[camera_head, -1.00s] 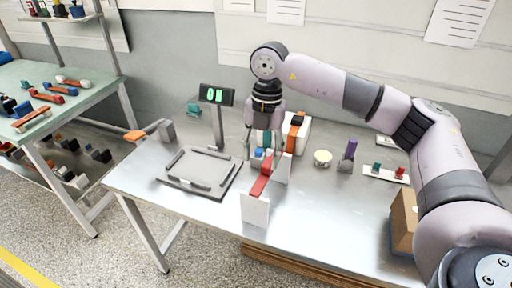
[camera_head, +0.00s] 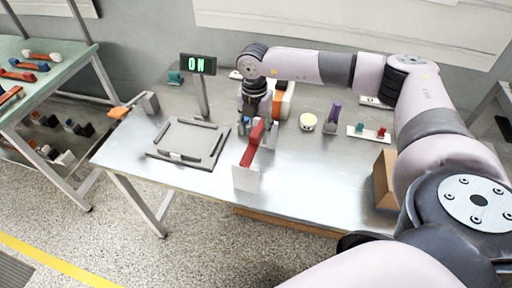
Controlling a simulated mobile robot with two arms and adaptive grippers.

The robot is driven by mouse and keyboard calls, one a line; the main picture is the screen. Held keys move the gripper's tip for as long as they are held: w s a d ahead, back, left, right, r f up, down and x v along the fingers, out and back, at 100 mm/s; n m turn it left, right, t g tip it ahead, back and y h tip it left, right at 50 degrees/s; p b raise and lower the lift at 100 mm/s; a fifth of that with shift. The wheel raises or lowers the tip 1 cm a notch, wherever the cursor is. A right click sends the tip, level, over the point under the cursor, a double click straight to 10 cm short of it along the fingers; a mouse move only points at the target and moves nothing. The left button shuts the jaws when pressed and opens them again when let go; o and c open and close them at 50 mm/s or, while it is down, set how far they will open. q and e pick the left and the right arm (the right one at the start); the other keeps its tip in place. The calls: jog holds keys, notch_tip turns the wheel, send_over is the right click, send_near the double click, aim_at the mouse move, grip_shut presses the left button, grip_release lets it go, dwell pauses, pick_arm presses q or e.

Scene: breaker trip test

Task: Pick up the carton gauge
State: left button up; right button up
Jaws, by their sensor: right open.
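A red bar (camera_head: 252,148) with upright white end plates stands on the metal table; it looks like the carton gauge, though no label shows. Its near white plate (camera_head: 246,179) faces me; the far plate is partly hidden. My right gripper (camera_head: 252,119) points down at the far end of the red bar, close behind it. It is open, with nothing seen held; its fingertips are partly hidden, so I cannot tell whether they touch the bar. My left gripper is not in view.
A white block with an orange band (camera_head: 284,101) stands just right of the gripper. A grey tray (camera_head: 188,143) and an ON display (camera_head: 198,64) are left. A cream round piece (camera_head: 307,122), purple-handled piece (camera_head: 334,112) and brown box (camera_head: 384,179) are right.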

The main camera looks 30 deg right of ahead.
jog(key=shift+f+p, duration=0.3)
jog(key=shift+f, duration=0.05)
jog(key=f, duration=0.2)
jog(key=f+p, duration=0.1)
jog(key=shift+d+f+p, duration=0.2)
jog(key=shift+f+p, duration=0.1)
jog(key=shift+f, duration=0.5)
grip_shut()
